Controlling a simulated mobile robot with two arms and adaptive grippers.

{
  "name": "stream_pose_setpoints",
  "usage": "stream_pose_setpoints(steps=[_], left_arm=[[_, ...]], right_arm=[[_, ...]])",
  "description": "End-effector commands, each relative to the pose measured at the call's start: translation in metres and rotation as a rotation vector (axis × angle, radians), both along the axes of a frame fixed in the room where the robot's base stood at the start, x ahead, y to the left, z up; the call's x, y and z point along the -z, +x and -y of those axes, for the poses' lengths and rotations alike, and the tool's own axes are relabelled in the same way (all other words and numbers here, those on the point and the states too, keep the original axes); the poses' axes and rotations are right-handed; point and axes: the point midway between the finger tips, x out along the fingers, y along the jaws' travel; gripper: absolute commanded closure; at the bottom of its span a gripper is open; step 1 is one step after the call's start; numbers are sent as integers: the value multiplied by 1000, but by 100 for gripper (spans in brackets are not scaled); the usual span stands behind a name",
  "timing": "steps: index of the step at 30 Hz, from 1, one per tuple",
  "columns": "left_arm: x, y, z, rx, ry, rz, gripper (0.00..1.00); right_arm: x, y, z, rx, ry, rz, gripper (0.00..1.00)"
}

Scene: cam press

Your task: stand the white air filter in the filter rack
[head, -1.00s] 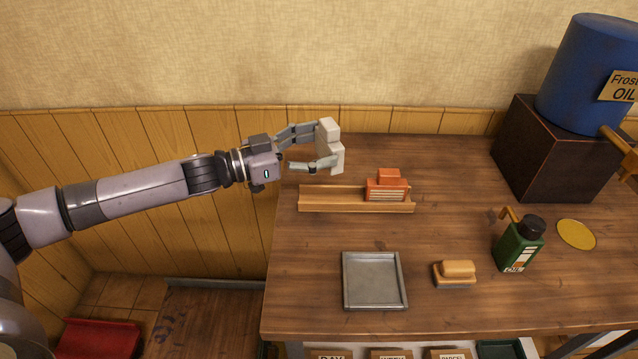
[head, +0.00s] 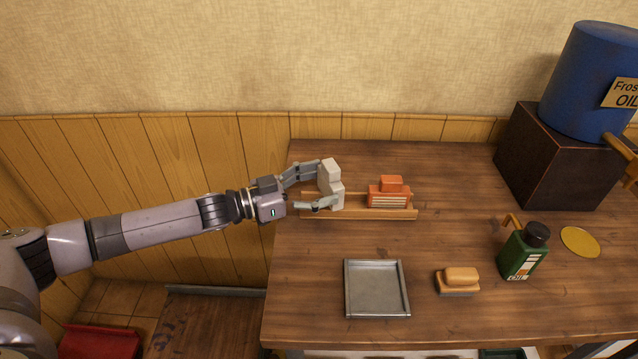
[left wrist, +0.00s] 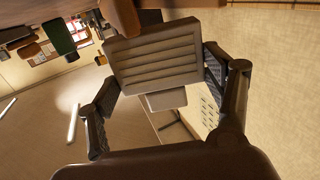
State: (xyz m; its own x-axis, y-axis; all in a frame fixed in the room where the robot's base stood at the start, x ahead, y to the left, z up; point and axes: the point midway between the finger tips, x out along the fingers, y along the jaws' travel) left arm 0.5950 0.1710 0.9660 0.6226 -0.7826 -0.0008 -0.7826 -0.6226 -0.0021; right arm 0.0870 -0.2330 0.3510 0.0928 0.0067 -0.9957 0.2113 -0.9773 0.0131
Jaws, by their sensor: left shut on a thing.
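The white air filter (head: 331,182) is held upright between the fingers of my left gripper (head: 318,187), at the left part of the wooden filter rack (head: 358,214). In the left wrist view the filter's pleated face (left wrist: 155,60) shows between the two fingers (left wrist: 158,90). Its lower end overlaps the rack in the head view; I cannot tell whether it touches the rack floor. An orange-red filter (head: 389,193) stands in the rack to the right, with a gap between them. My right gripper is not in view.
A grey metal tray (head: 376,316) and a wooden-backed brush (head: 459,280) lie in front of the rack. A green oil bottle (head: 522,252), a yellow disc (head: 580,242) and a blue drum (head: 588,80) on a dark box (head: 556,160) are to the right. Bare tabletop lies behind the rack.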

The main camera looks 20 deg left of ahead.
Motion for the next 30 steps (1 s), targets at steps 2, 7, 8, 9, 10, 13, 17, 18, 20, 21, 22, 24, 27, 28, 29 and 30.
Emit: stream_pose_setpoints(steps=[2, 7, 8, 9, 10, 13, 17, 18, 20, 21, 22, 24, 27, 28, 29, 30], left_arm=[[3, 0, 0, 0, -1, -1, 55], [8, 0, 0, 1, -1, 1, 55], [9, 0, 0, 1, -1, 1, 55], [9, 0, 0, 1, -1, 1, 55], [9, 0, 0, 1, -2, 1, 55], [9, 0, 0, 1, -1, 1, 23], [9, 0, 0, 0, 0, 0, 14], [9, 0, 0, 0, 0, 0, 12], [9, 0, 0, 0, 0, 0, 7], [9, 0, 0, 0, 0, 0, 5], [9, 0, 0, 0, 0, 0, 5], [9, 0, 0, 0, 0, 0, 5], [9, 0, 0, 0, 0, 0, 5], [9, 0, 0, 0, 0, 0, 5], [9, 0, 0, 0, 0, 0, 5], [9, 0, 0, 0, 0, 0, 5]], right_arm=[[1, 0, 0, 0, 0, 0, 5], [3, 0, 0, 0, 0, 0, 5], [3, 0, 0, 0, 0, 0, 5], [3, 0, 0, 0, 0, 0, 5], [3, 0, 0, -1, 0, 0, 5], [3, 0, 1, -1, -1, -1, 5], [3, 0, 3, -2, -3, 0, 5], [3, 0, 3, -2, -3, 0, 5], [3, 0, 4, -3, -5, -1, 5], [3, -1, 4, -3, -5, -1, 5], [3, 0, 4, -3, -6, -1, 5], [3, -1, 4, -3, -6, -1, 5], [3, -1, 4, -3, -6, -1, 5], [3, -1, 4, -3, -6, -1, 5], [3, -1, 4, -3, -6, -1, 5], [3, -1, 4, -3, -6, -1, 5]])
